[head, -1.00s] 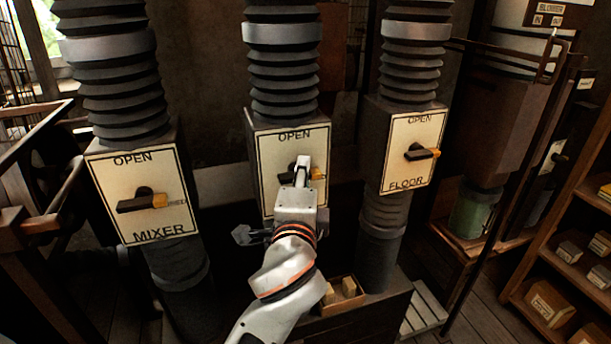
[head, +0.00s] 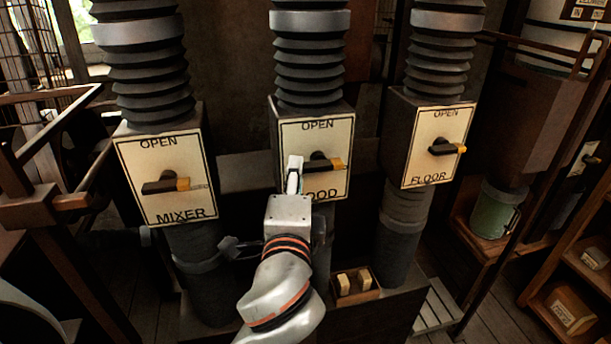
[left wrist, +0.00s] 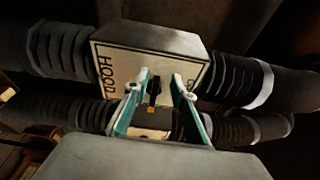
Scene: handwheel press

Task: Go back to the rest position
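The HOOD box (head: 333,183) stands in the middle of the head view, with a pale plate and a dark lever (head: 325,163) with a yellow tip. The lever points right. My left gripper (head: 294,175) is in front of the plate's left part, beside the lever, and covers some lettering. In the left wrist view, the fingers of my left gripper (left wrist: 163,88) are spread, with the lever (left wrist: 154,92) showing between and beyond them; nothing is held. Whether a finger touches the plate cannot be told. My right gripper is not in view.
The MIXER box (head: 140,195) is at left and the FLOOR box (head: 424,165) at right, both with levers pointing right. A small wooden box with blocks (head: 345,284) sits below. A green canister (head: 491,215) and shelves (head: 590,262) stand at right; a wooden frame (head: 40,205) at left.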

